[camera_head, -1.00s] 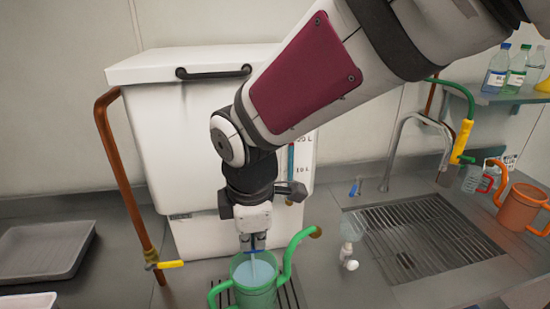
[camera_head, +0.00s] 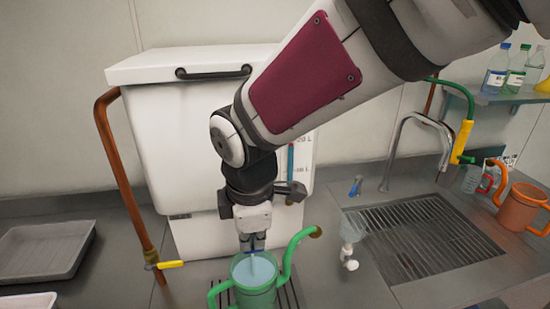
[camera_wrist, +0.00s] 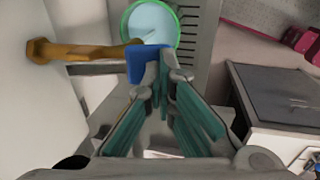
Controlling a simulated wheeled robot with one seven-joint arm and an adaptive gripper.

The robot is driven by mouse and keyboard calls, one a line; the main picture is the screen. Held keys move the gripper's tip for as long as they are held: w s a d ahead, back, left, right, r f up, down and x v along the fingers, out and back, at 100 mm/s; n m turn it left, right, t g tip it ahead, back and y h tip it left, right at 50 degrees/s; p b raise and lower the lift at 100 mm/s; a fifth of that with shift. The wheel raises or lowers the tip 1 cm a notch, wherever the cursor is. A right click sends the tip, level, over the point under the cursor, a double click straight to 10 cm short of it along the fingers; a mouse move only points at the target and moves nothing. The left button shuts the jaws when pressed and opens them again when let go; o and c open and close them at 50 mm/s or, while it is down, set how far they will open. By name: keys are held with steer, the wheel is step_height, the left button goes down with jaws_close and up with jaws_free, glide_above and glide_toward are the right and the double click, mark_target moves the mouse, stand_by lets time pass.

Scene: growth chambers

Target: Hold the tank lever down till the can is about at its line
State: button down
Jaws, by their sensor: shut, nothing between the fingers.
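The white tank (camera_head: 160,130) stands against the wall with a level gauge on its front right. Its blue lever (camera_wrist: 143,62) is under my gripper's fingertips, beside the brass tap (camera_wrist: 85,50) in the wrist view. My gripper (camera_head: 253,240) points down, shut with nothing between the fingers, touching or just above the lever. The green can (camera_head: 253,285) stands upright below it, and a thin stream falls into it. Pale blue water (camera_wrist: 153,22) fills much of the can. I cannot make out the can's line.
A drain grate (camera_head: 290,293) lies under the can. A copper pipe (camera_head: 125,180) with a yellow valve handle runs left of the tank. A grey tray (camera_head: 45,250) lies far left. The sink grate (camera_head: 425,240), a small clear funnel-like item (camera_head: 350,235) and an orange can (camera_head: 522,208) are right.

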steer(key=shift+p+v, duration=0.4)
steer(key=shift+v, duration=0.4)
steer(key=shift+w, duration=0.15)
